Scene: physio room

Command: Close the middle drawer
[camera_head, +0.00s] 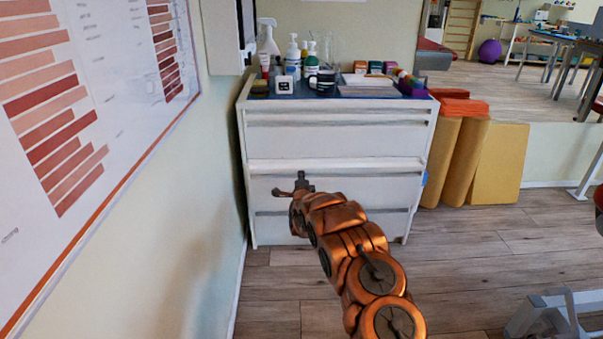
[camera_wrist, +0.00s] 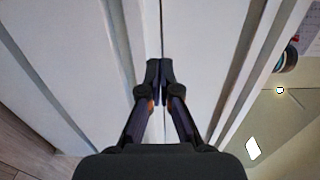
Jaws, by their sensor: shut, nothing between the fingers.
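The white drawer cabinet (camera_head: 335,135) stands against the wall, with three drawer fronts one above the other. The middle drawer (camera_head: 385,185) is in the centre, and a pale band runs along its top edge. How far it stands out is hard to tell. My gripper (camera_head: 292,189) is in front of the left half of the middle drawer and hides part of it. In the wrist view, the fingers of my gripper (camera_wrist: 160,68) are together and empty, pointing at the seam beside the middle drawer front (camera_wrist: 145,22). Whether they touch it I cannot tell.
Bottles (camera_head: 292,55) and small boxes (camera_head: 375,67) stand on the cabinet top. A wall with a chart (camera_head: 90,110) is close on the left. Yellow rolls and pads (camera_head: 497,165) stand right of the cabinet. Wooden floor (camera_head: 470,260) is open at the right.

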